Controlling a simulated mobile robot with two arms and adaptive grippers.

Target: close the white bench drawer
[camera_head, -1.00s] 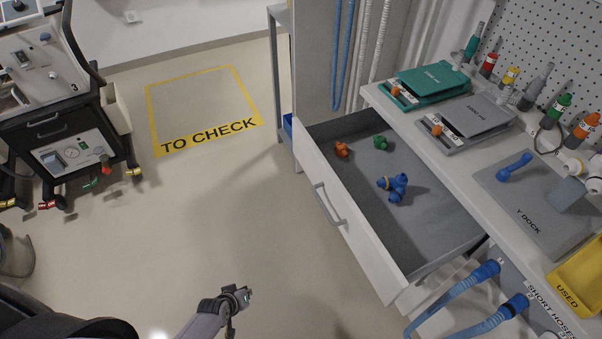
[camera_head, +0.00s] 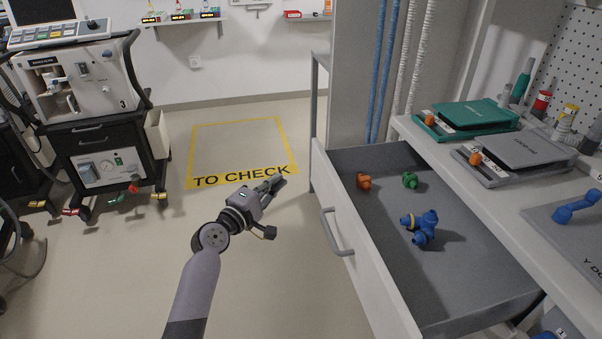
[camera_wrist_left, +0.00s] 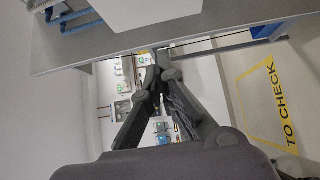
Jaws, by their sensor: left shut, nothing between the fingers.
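The white bench drawer (camera_head: 368,262) is pulled out from under the bench at the right of the head view. Its grey handle (camera_head: 335,233) is on the front panel, facing left. Inside lie an orange fitting (camera_head: 363,181), a green fitting (camera_head: 410,180) and a blue fitting with a yellow ring (camera_head: 422,227). My left gripper (camera_head: 276,183) is shut and empty, in the air to the left of the drawer front and apart from it. Its fingers also show shut in the left wrist view (camera_wrist_left: 156,70). My right gripper is in neither current view.
The white bench top (camera_head: 440,150) holds a green case (camera_head: 467,117) and a grey case (camera_head: 517,150). A ventilator cart (camera_head: 95,110) stands at the left. The floor by the yellow TO CHECK marking (camera_head: 240,180) is clear. Blue and white hoses hang behind the drawer.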

